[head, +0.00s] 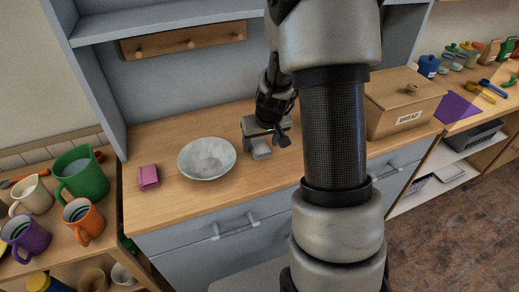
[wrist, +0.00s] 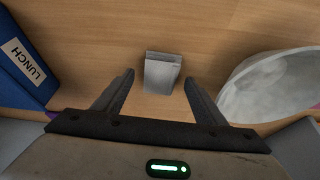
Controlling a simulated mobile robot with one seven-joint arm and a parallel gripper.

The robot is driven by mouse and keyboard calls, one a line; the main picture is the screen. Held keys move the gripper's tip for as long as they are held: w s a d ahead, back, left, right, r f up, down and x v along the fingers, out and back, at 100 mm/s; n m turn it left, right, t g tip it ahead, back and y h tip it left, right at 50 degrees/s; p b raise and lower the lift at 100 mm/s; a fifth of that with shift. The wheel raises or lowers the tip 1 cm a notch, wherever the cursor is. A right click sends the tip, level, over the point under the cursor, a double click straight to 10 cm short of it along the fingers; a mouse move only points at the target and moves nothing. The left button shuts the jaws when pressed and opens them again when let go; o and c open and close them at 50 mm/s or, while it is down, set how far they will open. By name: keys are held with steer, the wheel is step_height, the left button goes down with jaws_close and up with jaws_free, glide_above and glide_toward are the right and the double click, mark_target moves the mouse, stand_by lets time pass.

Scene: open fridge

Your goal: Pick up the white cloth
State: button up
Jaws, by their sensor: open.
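The white cloth (wrist: 162,72) is a small, pale grey-white folded block on the wooden counter in the wrist view. My gripper (wrist: 159,79) is open, with one dark finger to each side of the cloth in the picture and a gap on both sides. The cloth sits around the level of the fingertips; I cannot tell how high the fingers are above the counter. In the head view my gripper (head: 267,143) points down at the counter, right of the bowl. My arm hides part of the counter there.
A grey-white bowl (head: 207,158) stands close beside the gripper; it also shows in the wrist view (wrist: 275,88). A blue box marked LUNCH (wrist: 28,62) is on the other side. A pink block (head: 148,177), a bread box (head: 402,103) and several mugs stand farther off.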

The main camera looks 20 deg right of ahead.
mark_target(260, 146)
steer(key=shift+w+f, duration=0.25)
steer(key=shift+f, duration=0.25)
steer(key=c, duration=1.1)
step_height(260, 146, up, 10)
steer(key=shift+p, duration=1)
